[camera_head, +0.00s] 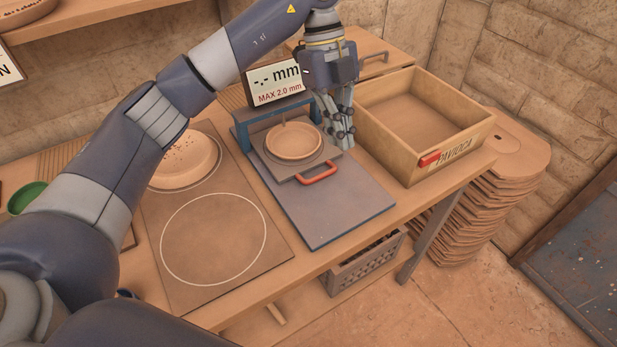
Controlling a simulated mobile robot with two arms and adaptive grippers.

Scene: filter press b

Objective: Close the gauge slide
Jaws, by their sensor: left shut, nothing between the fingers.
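The gauge (320,215) is a flat grey plate with a blue frame and a display reading "-.- mm, MAX 2.0 mm" (277,81) behind it. Its grey slide (277,170) carries a round tan disc (293,141) and has a red handle (318,173) at the front. The slide sits toward the back, partly under the blue arch, with bare plate in front of it. My left gripper (346,142) is shut and empty, pointing down just right of the slide, behind and right of the red handle. Whether it touches the slide is unclear. My right gripper is not in view.
An open wooden drawer box labelled "PAVIOCA" (394,153) stands close to the right of my left gripper. A board with a white circle (277,259) and a round tan piece (184,160) lie left of the gauge. A green bowl (27,197) is far left.

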